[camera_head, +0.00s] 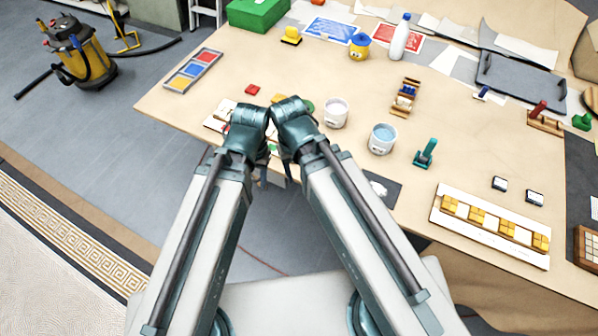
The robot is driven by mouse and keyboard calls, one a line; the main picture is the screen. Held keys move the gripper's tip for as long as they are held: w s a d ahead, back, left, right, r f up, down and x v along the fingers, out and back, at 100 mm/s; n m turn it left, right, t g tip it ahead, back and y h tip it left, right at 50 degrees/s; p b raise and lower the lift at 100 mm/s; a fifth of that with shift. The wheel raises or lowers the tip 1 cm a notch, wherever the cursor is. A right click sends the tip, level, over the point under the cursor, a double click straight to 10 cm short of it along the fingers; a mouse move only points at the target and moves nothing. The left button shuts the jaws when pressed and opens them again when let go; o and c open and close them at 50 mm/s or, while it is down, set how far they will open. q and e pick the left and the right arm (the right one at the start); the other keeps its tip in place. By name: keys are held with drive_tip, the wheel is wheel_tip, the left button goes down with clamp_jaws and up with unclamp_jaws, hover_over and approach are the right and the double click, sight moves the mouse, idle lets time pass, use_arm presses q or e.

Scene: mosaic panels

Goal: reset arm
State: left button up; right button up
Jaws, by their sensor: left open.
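My two arms reach forward from the bottom of the head view, and their elbow ends meet over the near edge of the table (330,60). My left gripper (270,176) is partly visible below the joints, at the table edge. It is open and holds nothing that I can see. My right gripper is hidden behind the arm links. A white panel with coloured tiles (216,118) lies partly hidden behind the arms.
A teal tool (426,153) and a yellow-tiled panel (492,226) lie to the right. A yellow vacuum (83,60) stands on the floor.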

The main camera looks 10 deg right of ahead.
drive_tip(key=shift+s+a+n, duration=0.1)
drive_tip(key=shift+s+n, duration=0.2)
drive_tip(key=shift+n, duration=0.4)
wheel_tip(320, 180, down, 10)
drive_tip(key=b, duration=0.9)
drive_tip(key=shift+r, duration=0.25)
